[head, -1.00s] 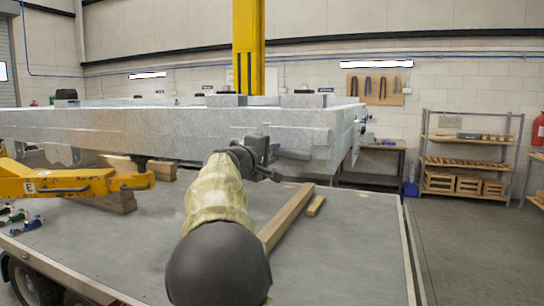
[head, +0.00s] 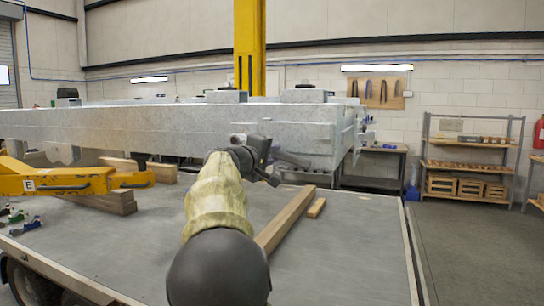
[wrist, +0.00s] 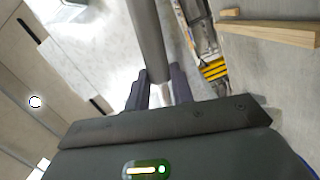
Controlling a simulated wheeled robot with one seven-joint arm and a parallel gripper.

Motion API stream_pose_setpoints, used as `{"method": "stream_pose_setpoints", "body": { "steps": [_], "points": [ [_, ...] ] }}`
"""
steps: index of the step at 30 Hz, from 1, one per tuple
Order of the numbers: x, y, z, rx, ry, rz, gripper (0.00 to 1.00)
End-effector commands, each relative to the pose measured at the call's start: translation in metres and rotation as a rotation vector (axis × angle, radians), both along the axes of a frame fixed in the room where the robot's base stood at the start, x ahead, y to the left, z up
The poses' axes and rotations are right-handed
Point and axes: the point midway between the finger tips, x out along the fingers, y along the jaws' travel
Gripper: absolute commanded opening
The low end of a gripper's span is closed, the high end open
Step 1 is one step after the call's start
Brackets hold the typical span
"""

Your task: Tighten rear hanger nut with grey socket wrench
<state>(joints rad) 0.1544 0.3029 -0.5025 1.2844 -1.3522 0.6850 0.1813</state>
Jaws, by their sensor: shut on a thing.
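The galvanised trailer frame (head: 100,125) spans the middle of the head view. My gripper (head: 266,158) is at the lower side of the frame's near end, with my arm reaching up to it. In the wrist view my gripper (wrist: 158,92) is shut on a dark grey cylindrical bar, which looks like the socket wrench (wrist: 148,40). A short dark bar (head: 293,158) sticks out right of the gripper in the head view; I cannot tell whether it is part of the wrench. The hanger and its nut cannot be made out, and the wrench's socket end is not visible.
Below lies a grey deck (head: 340,240) with a long timber (head: 286,218) and a short wood piece (head: 316,208). A yellow lifting arm (head: 75,181) and wood blocks (head: 108,200) stand at left. A yellow column (head: 249,50) rises behind the frame. Shelves (head: 468,165) stand at right.

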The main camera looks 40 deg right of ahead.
Motion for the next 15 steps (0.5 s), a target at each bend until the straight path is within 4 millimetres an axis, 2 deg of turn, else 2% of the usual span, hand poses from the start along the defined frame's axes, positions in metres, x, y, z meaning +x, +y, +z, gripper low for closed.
{"method": "stream_pose_setpoints", "body": {
  "steps": [4,15],
  "points": [
    [0.0,0.0,0.0,0.001,-0.008,0.0,0.0],
    [0.005,0.002,-0.018,0.051,-0.129,0.0,0.0]
  ]
}}
